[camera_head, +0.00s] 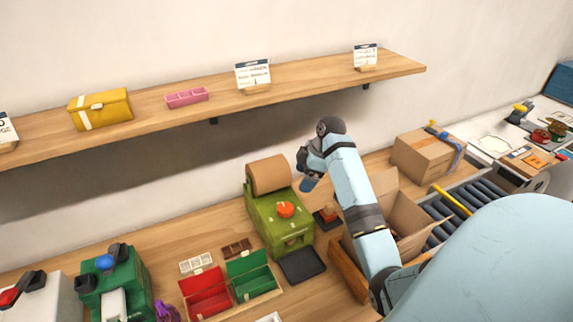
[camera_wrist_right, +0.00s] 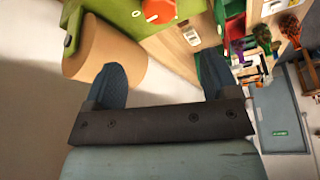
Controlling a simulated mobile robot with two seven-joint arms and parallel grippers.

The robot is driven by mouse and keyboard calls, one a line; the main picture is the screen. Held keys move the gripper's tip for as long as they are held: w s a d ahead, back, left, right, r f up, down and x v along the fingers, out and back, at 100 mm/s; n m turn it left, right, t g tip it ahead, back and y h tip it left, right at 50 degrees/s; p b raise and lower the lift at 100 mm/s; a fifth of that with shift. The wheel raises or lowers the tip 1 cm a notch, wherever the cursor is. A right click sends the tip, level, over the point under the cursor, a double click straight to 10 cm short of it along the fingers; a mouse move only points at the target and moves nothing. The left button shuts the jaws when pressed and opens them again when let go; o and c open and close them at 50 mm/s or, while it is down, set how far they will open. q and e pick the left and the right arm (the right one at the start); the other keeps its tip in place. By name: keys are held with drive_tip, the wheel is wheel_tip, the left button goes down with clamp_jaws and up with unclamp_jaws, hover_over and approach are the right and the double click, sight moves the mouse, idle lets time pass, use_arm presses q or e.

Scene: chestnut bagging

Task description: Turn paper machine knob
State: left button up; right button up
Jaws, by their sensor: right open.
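The paper machine (camera_head: 268,228) is a green box on the bench with a brown paper roll (camera_head: 268,174) on top. Its round orange-red knob (camera_head: 286,209) is on the side facing me. In the right wrist view the knob (camera_wrist_right: 159,9) shows at the top edge, partly cut off, with the roll (camera_wrist_right: 105,52) below left. My right gripper (camera_head: 306,178) is just right of the roll, above and apart from the knob. In its wrist view the right gripper (camera_wrist_right: 160,72) has its two fingers spread with nothing held between them. My left gripper is not seen.
A cardboard box (camera_head: 428,154) and an open carton (camera_head: 408,210) are right of the machine, beside rollers (camera_head: 440,209). A black pad (camera_head: 302,265) and red and green trays (camera_head: 207,293) lie in front. A shelf (camera_head: 220,103) runs above.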

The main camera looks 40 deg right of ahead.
sight(286, 208)
drive_tip(key=p+x, duration=0.2)
drive_tip(key=x, duration=1)
drive_tip(key=shift+w+a+f, duration=0.15)
drive_tip(key=shift+f, duration=0.15)
drive_tip(key=shift+w+f, duration=0.1)
drive_tip(key=shift+f, duration=0.35)
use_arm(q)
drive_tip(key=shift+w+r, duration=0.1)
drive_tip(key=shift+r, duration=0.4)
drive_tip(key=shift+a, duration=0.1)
use_arm(e)
drive_tip(key=shift+a, duration=0.1)
drive_tip(key=c, duration=0.7)
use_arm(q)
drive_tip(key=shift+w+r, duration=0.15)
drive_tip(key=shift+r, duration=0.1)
use_arm(e)
drive_tip(key=shift+c, duration=1)
